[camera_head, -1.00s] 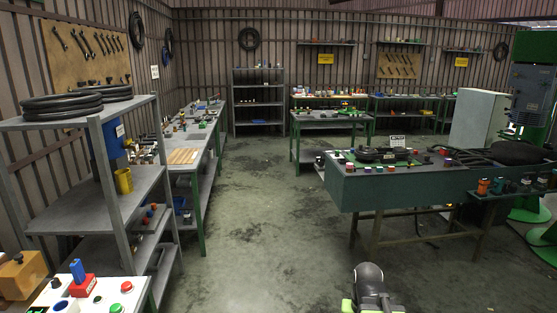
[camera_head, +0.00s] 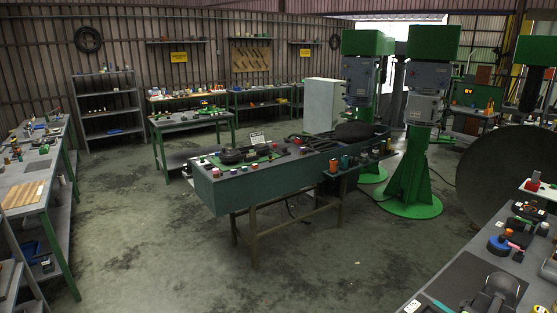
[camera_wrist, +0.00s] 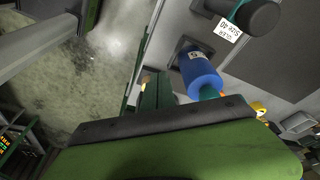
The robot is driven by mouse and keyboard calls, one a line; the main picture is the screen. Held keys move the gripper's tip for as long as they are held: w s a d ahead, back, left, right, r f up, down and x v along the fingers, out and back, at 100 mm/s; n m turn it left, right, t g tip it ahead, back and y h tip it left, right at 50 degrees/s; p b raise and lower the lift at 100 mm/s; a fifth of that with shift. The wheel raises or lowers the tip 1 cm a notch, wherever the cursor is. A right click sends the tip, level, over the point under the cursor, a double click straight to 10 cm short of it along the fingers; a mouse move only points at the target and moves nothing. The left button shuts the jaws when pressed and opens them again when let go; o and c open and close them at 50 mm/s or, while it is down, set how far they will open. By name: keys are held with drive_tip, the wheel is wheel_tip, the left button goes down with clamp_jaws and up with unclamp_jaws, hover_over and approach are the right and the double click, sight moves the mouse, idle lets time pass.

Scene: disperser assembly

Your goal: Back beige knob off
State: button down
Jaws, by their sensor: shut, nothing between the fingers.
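I cannot make out a beige knob in either view; many small knobs and buttons on the benches are too small to tell apart. My gripper (camera_wrist: 156,92) shows in the wrist view as dark green fingers, shut and empty, above its green body. A blue cylinder (camera_wrist: 203,76) with a white label is just right of the fingers, apart from them. A dark cylinder (camera_wrist: 258,17) with a white tag is further up and right. I cannot make out my gripper in the head view.
A green bench (camera_head: 255,190) with coloured knobs stands mid-room. Green column machines (camera_head: 415,170) stand behind it at right. A grey workbench (camera_head: 440,280) with small parts fills the lower right. Another workbench (camera_head: 25,190) runs along the left. The floor (camera_head: 130,230) between is clear.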

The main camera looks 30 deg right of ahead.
drive_tip(key=shift+m, duration=0.6)
drive_tip(key=s+f+b, duration=0.1)
drive_tip(key=f+b, duration=0.1)
drive_tip(key=s+f+b, duration=0.1)
drive_tip(key=f+b, duration=0.1)
drive_tip(key=s+f+b, duration=0.2)
drive_tip(key=b, duration=0.1)
drive_tip(key=shift+d+f, duration=0.35)
drive_tip(key=shift+d, duration=0.05)
drive_tip(key=shift+r, duration=0.1)
drive_tip(key=shift+s, duration=0.15)
